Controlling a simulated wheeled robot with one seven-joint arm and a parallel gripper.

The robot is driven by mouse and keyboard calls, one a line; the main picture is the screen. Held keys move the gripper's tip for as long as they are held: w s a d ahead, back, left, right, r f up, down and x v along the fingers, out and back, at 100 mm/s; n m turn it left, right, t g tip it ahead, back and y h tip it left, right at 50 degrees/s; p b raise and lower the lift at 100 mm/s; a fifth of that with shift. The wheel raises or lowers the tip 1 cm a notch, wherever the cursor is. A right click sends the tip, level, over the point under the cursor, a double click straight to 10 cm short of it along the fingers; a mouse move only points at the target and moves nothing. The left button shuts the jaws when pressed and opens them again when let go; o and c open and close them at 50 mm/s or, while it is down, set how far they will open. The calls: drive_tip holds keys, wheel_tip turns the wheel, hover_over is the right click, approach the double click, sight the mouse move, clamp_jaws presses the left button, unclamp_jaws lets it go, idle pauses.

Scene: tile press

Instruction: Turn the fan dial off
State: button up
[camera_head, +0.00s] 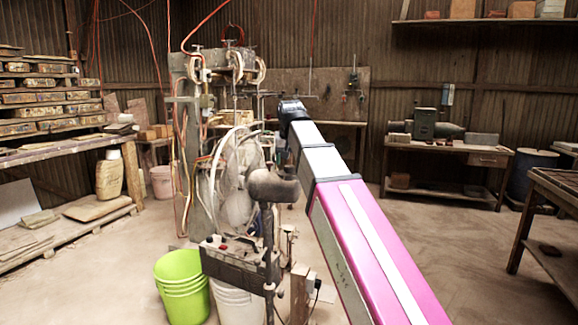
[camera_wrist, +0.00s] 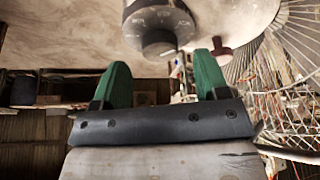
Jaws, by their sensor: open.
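The fan (camera_head: 238,180) stands at the press in the head view, its wire cage partly hidden by a dark post-mounted part. In the wrist view the fan's pale housing (camera_wrist: 228,18) fills the top, with the wire cage at the right. A round dark grey dial (camera_wrist: 158,22) with a pale mark on its lower edge sits on the housing. My gripper (camera_wrist: 162,65) is open and empty, its two green fingers apart. The dial shows just beyond and between the fingertips; contact is not visible. The fingers cannot be made out in the head view.
A small reddish knob (camera_wrist: 221,51) lies close to the right finger. A green bucket (camera_head: 183,285) and a white bucket (camera_head: 238,300) stand at the front. A workbench (camera_head: 447,150) stands at the back right. The floor at right of my arm is clear.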

sight(289, 169)
drive_tip(key=shift+x, duration=1.45)
drive_tip(key=c, duration=0.9)
drive_tip(key=shift+c, duration=0.2)
